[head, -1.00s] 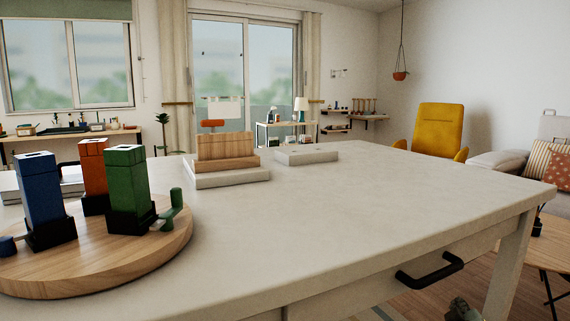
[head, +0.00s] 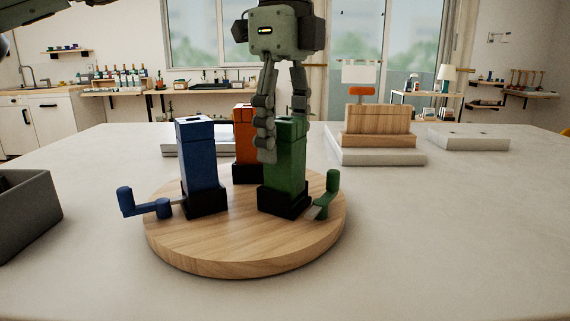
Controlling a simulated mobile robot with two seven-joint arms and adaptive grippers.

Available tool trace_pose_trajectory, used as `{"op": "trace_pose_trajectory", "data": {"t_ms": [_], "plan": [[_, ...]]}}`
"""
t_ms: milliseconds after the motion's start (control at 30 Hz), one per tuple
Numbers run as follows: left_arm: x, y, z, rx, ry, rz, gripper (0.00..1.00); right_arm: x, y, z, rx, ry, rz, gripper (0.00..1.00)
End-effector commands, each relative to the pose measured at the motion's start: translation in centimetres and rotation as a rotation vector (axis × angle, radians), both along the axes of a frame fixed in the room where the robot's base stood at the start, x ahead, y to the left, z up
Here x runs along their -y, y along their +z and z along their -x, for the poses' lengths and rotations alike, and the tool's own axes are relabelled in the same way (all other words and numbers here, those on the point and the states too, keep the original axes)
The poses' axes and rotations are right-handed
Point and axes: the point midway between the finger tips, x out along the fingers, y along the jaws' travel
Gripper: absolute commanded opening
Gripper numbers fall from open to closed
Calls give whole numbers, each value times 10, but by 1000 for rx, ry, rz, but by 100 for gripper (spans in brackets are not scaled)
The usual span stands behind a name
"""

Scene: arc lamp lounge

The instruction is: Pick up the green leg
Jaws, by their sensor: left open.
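The green leg (head: 288,168) is an upright green block in a black foot, with a green crank handle (head: 329,195) at its right. It stands at the right of a round wooden board (head: 245,256) on the table. My left gripper (head: 284,138) points down over the green leg, open. One finger hangs in front of the leg's left side; the other goes down behind its top right, its tip hidden. I cannot tell whether either finger touches the leg. My right gripper is not in view.
A blue leg (head: 198,160) with a blue crank and an orange leg (head: 243,135) share the board, close to the left. A grey bin (head: 25,215) stands at the left edge. A wooden block on a pale slab (head: 378,157) is behind right. The table's right side is clear.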

Motion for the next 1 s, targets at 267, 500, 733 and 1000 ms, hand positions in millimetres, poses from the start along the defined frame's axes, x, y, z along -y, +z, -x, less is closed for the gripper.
{"op": "trace_pose_trajectory", "data": {"t_ms": [267, 500, 733, 1000], "plan": [[1, -32, 2, -1, -1, 3, 62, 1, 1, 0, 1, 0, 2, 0], [1, -32, 2, -1, -1, 3, 60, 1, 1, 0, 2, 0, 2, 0], [1, -32, 2, -1, -1, 3, 31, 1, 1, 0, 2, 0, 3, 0], [1, -31, 2, -1, -1, 3, 0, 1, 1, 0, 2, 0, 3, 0]]}}
